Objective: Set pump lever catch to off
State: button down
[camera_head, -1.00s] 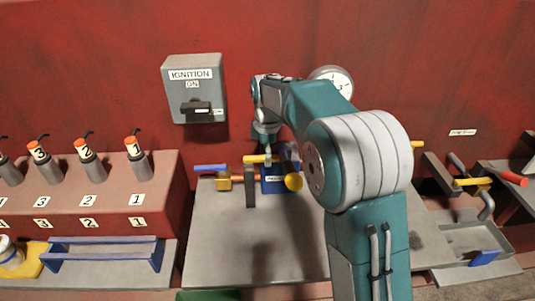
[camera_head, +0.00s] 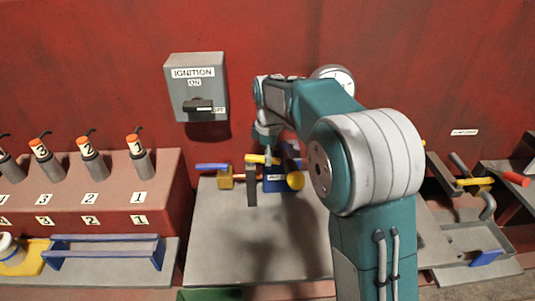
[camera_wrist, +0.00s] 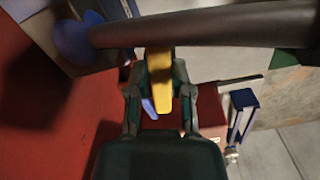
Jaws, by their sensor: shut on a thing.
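My gripper (camera_wrist: 163,68) is shut on a yellow bar (camera_wrist: 161,100) in the wrist view, with one finger on each side of it. In the head view a yellow bar (camera_head: 262,159) sits at the end of my arm, on the device with a blue block (camera_head: 275,185) in the middle of the grey bench. My fingertips are hard to make out there. A dark thick rod (camera_wrist: 210,28) crosses the top of the wrist view, with a blue disc (camera_wrist: 75,40) at its left. I cannot read an on or off mark at the yellow bar.
An ignition box (camera_head: 196,88) hangs on the red wall. Several numbered orange-topped levers (camera_head: 88,155) stand at left beside a blue rack (camera_head: 103,250). A red-ended lever (camera_head: 515,178) and a yellow handle (camera_head: 475,181) are at right. The grey bench (camera_head: 225,240) is bare in front.

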jog(key=s+a+m, duration=0.4)
jog(key=a+m, duration=0.1)
jog(key=m, duration=1)
jog(key=shift+s+f, duration=0.15)
jog(key=shift+s, duration=0.15)
jog(key=shift+a+m, duration=0.15)
jog(key=shift+m, duration=0.15)
jog(key=c, duration=0.5)
grip_release()
jog(key=shift+a, duration=0.1)
